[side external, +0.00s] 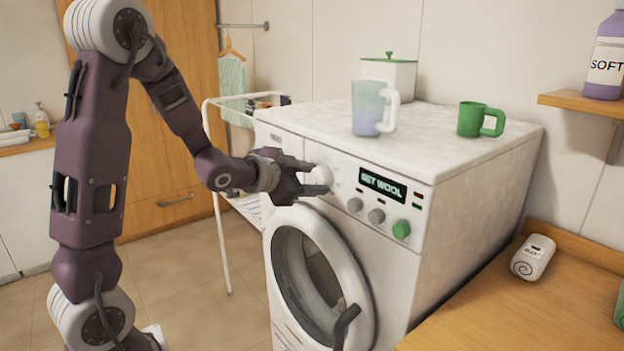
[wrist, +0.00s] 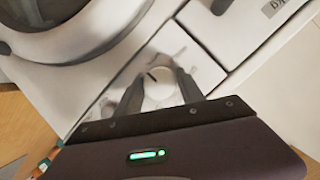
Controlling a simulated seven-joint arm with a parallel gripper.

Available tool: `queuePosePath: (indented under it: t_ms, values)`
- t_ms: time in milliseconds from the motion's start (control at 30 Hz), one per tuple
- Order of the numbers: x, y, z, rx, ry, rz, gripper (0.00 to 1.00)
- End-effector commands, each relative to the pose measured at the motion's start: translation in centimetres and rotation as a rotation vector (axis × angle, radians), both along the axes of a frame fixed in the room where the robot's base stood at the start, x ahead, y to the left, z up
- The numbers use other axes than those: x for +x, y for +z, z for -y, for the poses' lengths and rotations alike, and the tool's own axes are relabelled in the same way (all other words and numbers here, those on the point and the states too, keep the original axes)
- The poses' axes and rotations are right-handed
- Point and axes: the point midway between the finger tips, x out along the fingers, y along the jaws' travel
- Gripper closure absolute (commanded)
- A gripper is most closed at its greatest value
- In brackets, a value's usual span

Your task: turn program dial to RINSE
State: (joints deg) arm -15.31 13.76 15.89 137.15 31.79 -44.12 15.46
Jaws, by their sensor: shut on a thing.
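The washing machine (side external: 420,270) stands in the middle of the side external view, with its control panel facing my arm. The white program dial (side external: 319,176) is a large round knob on the panel's left part. My gripper (side external: 316,188) is at the dial, with its fingers on either side of it. In the wrist view the dial (wrist: 160,86) sits between the two dark fingers of my gripper (wrist: 160,88), shut on it. The dial's markings are too small to read.
Two grey knobs (side external: 365,210) and a green knob (side external: 401,230) sit lower on the panel. The round door (side external: 318,275) is below. A jug (side external: 368,108), a green mug (side external: 480,119) and a lidded canister (side external: 389,75) stand on top. A drying rack stands behind my gripper.

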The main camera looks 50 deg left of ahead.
Motion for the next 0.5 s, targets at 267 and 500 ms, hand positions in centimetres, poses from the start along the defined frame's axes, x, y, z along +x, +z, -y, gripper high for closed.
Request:
queuePosePath:
  t_ms: [267, 500]
  values:
    - [-0.03, -0.09, 0.23, 0.244, -0.003, -0.002, 0.95]
    - [0.02, -0.04, 0.28, 0.416, -0.004, 0.0, 0.95]
